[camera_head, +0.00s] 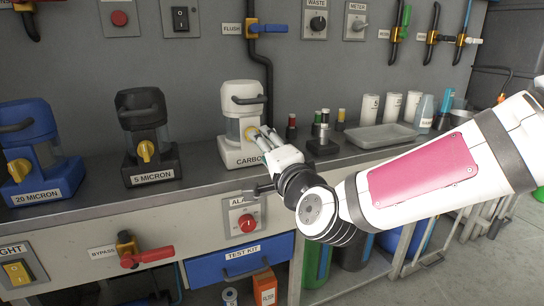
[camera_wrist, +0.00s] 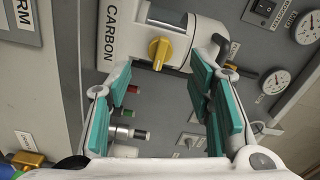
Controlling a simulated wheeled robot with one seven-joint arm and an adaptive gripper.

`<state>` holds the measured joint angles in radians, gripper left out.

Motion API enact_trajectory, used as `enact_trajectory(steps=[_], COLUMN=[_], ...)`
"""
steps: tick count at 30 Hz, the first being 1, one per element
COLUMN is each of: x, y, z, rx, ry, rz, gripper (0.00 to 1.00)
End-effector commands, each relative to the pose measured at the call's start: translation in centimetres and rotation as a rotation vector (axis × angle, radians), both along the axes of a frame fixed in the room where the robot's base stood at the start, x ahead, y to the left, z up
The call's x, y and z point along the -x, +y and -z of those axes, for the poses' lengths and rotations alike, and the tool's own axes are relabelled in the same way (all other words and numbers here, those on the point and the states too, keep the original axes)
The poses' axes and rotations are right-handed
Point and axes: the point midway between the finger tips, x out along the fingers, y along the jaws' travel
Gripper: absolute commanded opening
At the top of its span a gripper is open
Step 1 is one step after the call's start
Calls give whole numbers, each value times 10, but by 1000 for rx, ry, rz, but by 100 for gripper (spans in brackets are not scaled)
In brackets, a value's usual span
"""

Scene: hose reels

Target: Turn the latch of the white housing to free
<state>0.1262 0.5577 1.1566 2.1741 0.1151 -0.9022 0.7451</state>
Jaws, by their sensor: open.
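The white housing (camera_head: 238,116), labelled CARBON, stands on the counter; it also shows at the top of the wrist view (camera_wrist: 118,40). Its yellow latch (camera_wrist: 160,52) is in the upper middle of the wrist view, its tab pointing down in that picture. In the head view the latch (camera_head: 251,133) is partly covered by my fingers. My gripper (camera_head: 262,137) is at the housing's front right, its fingers reaching towards the latch. In the wrist view my gripper (camera_wrist: 165,78) is open, with nothing between its teal pads. The latch shows just beyond the fingertips; I cannot tell whether they touch it.
A black housing (camera_head: 148,125) and a blue housing (camera_head: 33,140) with yellow latches stand to the left. Small dark cylinders (camera_head: 320,130), a grey tray (camera_head: 380,137) and white bottles (camera_head: 391,106) stand to the right. A pipe with a blue-handled FLUSH valve (camera_head: 268,28) runs behind.

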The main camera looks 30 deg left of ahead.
Motion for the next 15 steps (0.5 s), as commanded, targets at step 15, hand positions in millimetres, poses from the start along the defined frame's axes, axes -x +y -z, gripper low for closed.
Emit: enact_trajectory(steps=[15], x=[29], y=[-33], z=[0], rx=[0], ry=[0], rz=[0], gripper=[47])
